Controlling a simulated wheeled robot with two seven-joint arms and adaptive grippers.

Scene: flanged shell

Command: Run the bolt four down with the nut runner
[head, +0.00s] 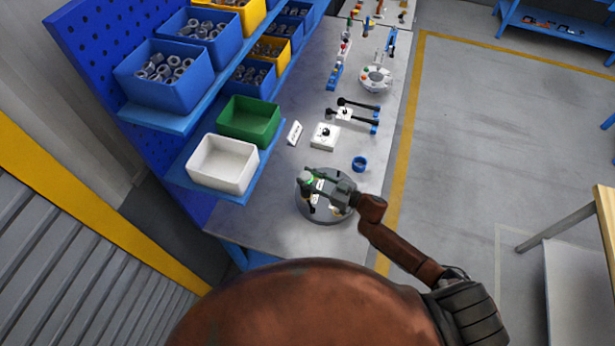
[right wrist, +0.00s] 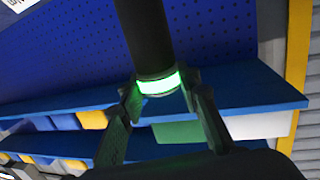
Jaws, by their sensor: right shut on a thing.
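My right gripper (head: 318,182) is shut on the nut runner (head: 306,177), over the near end of the bench. In the right wrist view the nut runner (right wrist: 147,35) is a dark cylinder with a glowing green ring, and the fingers of my right gripper (right wrist: 165,100) close on it from both sides. The round grey flanged shell (head: 325,217) lies on the bench under the gripper. The gripper and tool hide much of its top, so I cannot tell the bolts apart or whether the tool touches bolt four. My left gripper is not in view.
A blue ring (head: 359,164) and a white block (head: 325,137) stand just beyond the shell. A white bin (head: 222,164) and a green bin (head: 248,121) sit on the rack at the left. Fixtures fill the far bench.

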